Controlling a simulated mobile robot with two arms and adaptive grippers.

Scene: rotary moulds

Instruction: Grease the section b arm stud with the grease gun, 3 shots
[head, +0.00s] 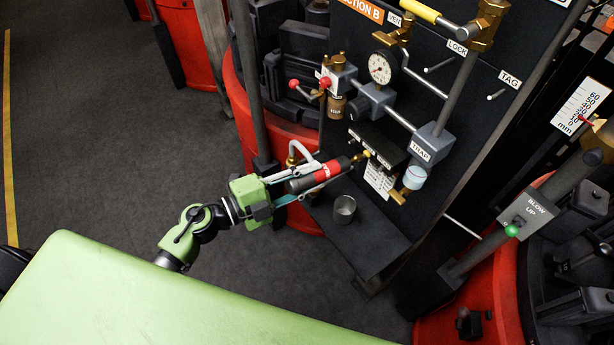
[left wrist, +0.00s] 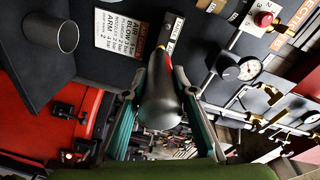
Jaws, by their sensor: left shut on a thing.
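My left gripper (head: 306,178) is shut on the grease gun (head: 328,169), a dark cylinder with a red band and a brass tip. The gun points right and slightly up at the black panel marked section B. Its brass tip (head: 362,156) is at the front of a black block (head: 381,145) on the panel; I cannot tell whether it touches. No arm stud can be made out apart from the tip. In the left wrist view the gun (left wrist: 160,98) lies between my fingers, its body hiding much of the nozzle end. My right gripper is not in view.
A metal cup (head: 344,209) stands on the dark shelf (head: 372,236) below the gun. A gauge (head: 381,69), a red-knobbed valve (head: 326,83), pipes and a trap block (head: 432,143) crowd the panel. A printed card (head: 379,181) hangs below the block. Floor is clear at left.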

